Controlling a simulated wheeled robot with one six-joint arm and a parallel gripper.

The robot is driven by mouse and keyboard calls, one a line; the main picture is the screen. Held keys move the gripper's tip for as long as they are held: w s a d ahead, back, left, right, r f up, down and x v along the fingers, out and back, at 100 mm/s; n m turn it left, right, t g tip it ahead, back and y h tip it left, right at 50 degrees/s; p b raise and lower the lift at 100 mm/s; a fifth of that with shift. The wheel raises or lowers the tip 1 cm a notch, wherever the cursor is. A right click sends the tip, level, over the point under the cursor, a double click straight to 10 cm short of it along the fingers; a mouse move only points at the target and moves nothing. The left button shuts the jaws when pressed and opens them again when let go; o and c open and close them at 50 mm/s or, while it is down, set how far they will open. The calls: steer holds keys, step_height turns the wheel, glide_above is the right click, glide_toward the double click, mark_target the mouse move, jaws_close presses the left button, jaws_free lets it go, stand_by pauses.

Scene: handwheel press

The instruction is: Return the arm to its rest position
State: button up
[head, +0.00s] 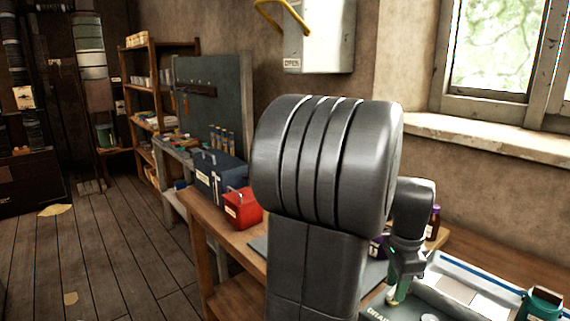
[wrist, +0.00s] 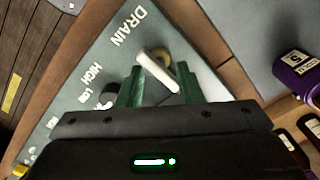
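My gripper (wrist: 159,70) is open in the wrist view, with its two green fingers apart. A pale lever (wrist: 155,65) with a brass-coloured hub lies beyond and between the fingertips; I cannot tell whether they touch it. The lever sits on a grey-green panel (wrist: 85,62) marked DRAIN and HIGH. In the head view my gripper (head: 398,290) points down, low over the panel at the right, and my own dark arm hides much of the bench.
A red box (head: 243,208) and a blue toolbox (head: 220,178) stand on the bench left of my arm. A purple container (wrist: 296,72) stands at the right in the wrist view. A teal jar (head: 541,304) is at the lower right. A wall box (head: 319,37) with a yellow handle hangs behind.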

steer(key=shift+f+m+b, duration=0.15)
steer(key=shift+m+b, duration=0.3)
steer(key=shift+m, duration=0.35)
step_height(320, 180, up, 13)
steer(key=p, duration=0.2)
steer(key=shift+s, duration=0.15)
